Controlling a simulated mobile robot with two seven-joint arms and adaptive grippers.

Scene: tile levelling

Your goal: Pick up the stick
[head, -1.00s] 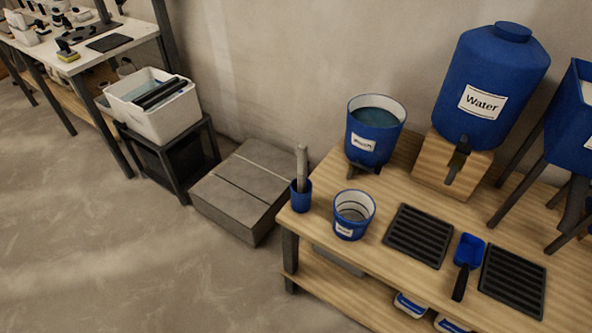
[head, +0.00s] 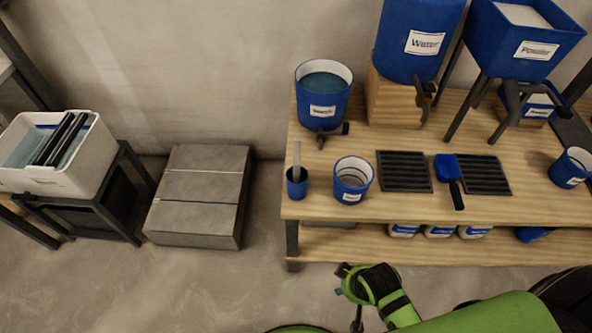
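The stick (head: 297,156) is a pale grey rod standing nearly upright in a small blue cup (head: 297,186) at the left front of the wooden table; its lower end is hidden inside the cup. My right arm, green and black, comes in from the lower right. Its gripper (head: 349,290) is in front of the table's front edge, below and to the right of the stick and apart from it. Its fingers are small and dark, and I cannot tell whether they are open. My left gripper is not in view.
A blue labelled bucket (head: 352,181) stands right of the cup, and a larger blue container (head: 323,99) behind it. Black grates (head: 404,171) and a blue scoop (head: 448,169) lie further right. Grey slabs (head: 199,184) are stacked left of the wooden table (head: 400,207).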

